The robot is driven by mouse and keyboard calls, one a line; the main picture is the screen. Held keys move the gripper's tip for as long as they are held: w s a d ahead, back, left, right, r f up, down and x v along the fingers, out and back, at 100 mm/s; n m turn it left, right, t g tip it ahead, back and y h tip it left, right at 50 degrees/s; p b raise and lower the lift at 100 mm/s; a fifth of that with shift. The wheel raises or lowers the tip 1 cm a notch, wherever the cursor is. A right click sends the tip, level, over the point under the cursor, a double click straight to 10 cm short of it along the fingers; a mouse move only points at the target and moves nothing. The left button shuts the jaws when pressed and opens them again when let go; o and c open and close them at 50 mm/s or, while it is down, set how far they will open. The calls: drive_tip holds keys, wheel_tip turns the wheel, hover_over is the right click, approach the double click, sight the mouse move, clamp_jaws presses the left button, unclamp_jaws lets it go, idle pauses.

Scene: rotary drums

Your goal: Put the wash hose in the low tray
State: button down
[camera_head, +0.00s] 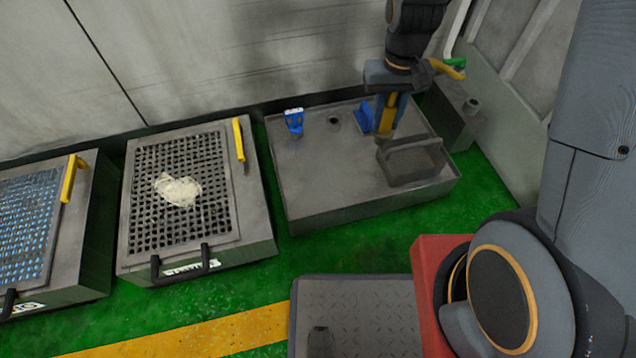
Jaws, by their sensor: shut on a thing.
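The low tray (310,180) is a wide, shallow grey metal basin on the green floor, right of centre in the head view. My gripper (388,122) points down over the tray's back right part. It is shut on what looks like the yellow wash hose (390,112), which shows as a yellow strip between the fingers. A yellow length (449,70) also shows right of the gripper, by a green fitting on a white wall pipe. The gripper hides the link between them. I cannot tell whether the held part touches the tray.
Blue items stand in the tray, one at the back left (294,122) and one beside my gripper (363,117). Two mesh-topped units (255,205) stand left. A grey block (465,125) stands right. Green floor lies in front.

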drive_tip(key=w+a+f+n+b, duration=0.1)
drive_tip(key=w+a+f+b, duration=0.2)
drive_tip(key=a+f, duration=0.5)
drive_tip(key=w+a+f+n+b, duration=0.15)
drive_tip(key=a+f+b, duration=0.35)
drive_tip(key=f, duration=0.5)
drive_tip(key=f+b, duration=0.1)
drive_tip(key=f, duration=0.2)
drive_tip(key=f+b, duration=0.1)
drive_tip(key=f, duration=0.2)
drive_tip(key=f+b, duration=0.1)
drive_tip(key=f, duration=0.2)
drive_tip(key=shift+w+a+f, duration=0.3)
drive_tip(key=shift+a+f, duration=0.05)
drive_tip(key=shift+a, duration=0.05)
drive_tip(key=shift+f, duration=0.15)
drive_tip(key=c, duration=1.4)
unclamp_jaws()
drive_tip(key=shift+c, duration=0.2)
